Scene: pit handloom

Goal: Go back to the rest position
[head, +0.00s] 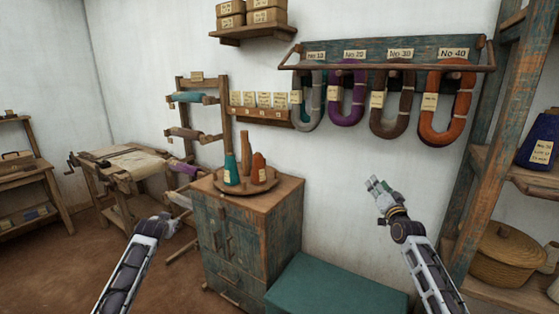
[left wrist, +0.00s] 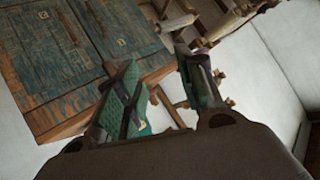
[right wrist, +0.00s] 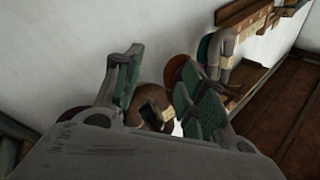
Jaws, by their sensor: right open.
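My left gripper (head: 172,222) is at the lower left of the head view, in front of the blue-green cabinet and apart from it. In the left wrist view its fingers (left wrist: 163,90) stand apart with nothing between them. My right gripper (head: 376,184) is raised in front of the white wall, below the hanging hanks. In the right wrist view its fingers (right wrist: 160,85) are open and empty; hanks show beyond them.
The cabinet (head: 250,230) carries a round tray (head: 218,182) with cones. A teal chest (head: 335,290) stands low between my arms. Hanks hang from a wall rack (head: 425,48). A shelf unit (head: 490,150) stands at right, a wooden work table (head: 130,165) at left.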

